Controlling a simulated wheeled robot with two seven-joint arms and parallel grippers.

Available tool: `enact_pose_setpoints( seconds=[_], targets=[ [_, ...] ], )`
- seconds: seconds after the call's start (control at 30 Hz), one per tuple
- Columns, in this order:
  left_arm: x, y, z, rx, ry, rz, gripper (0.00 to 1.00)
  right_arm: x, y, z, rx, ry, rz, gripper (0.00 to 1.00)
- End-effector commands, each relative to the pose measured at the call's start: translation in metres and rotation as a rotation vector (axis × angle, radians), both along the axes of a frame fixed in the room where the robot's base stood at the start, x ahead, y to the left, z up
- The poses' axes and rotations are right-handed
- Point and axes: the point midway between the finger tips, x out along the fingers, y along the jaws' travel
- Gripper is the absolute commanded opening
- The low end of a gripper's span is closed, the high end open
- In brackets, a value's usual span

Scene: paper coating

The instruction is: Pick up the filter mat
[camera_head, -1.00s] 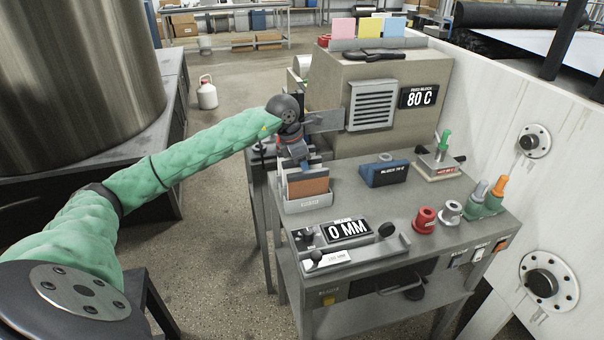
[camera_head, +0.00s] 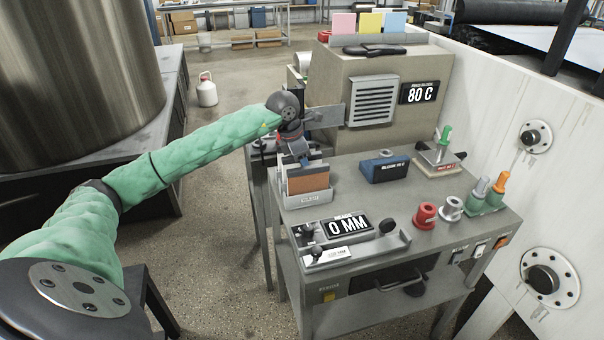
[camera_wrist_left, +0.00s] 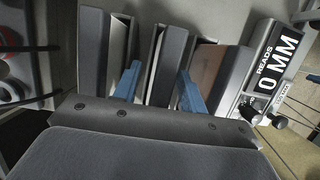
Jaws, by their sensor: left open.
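A small grey rack (camera_head: 309,199) at the left back of the grey bench holds several upright flat pieces, the front one brown (camera_head: 307,185). In the left wrist view the rack shows close up, with dark grey slabs and the brown piece (camera_wrist_left: 214,66) standing in it. I cannot tell for certain which piece is the filter mat. My left gripper (camera_wrist_left: 160,88) is open, its two blue fingers either side of a dark grey slab (camera_wrist_left: 170,62) in the middle of the rack. It also shows over the rack in the head view (camera_head: 301,160). My right gripper is not seen.
A "0 MM" gauge (camera_head: 347,226) stands in front of the rack. A beige "80 C" oven (camera_head: 385,90) is behind. The bench's middle is clear.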

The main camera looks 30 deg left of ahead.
Motion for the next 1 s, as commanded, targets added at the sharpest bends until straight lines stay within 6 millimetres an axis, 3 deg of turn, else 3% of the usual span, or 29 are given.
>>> enact_pose_setpoints(
  seconds=[0.37, 0.57, 1.0],
  targets=[
    [0.0, 0.0, -0.0006, 0.0, 0.0, 0.0, 0.4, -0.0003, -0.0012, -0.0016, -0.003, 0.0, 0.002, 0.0],
    [0.0, 0.0001, -0.0007, 0.0, 0.0, 0.0, 0.01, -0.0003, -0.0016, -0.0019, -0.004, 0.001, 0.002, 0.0],
    [-0.0001, 0.0002, 0.0037, 0.0, 0.0, 0.0, 0.0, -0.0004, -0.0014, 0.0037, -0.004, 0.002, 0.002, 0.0]
  ],
)
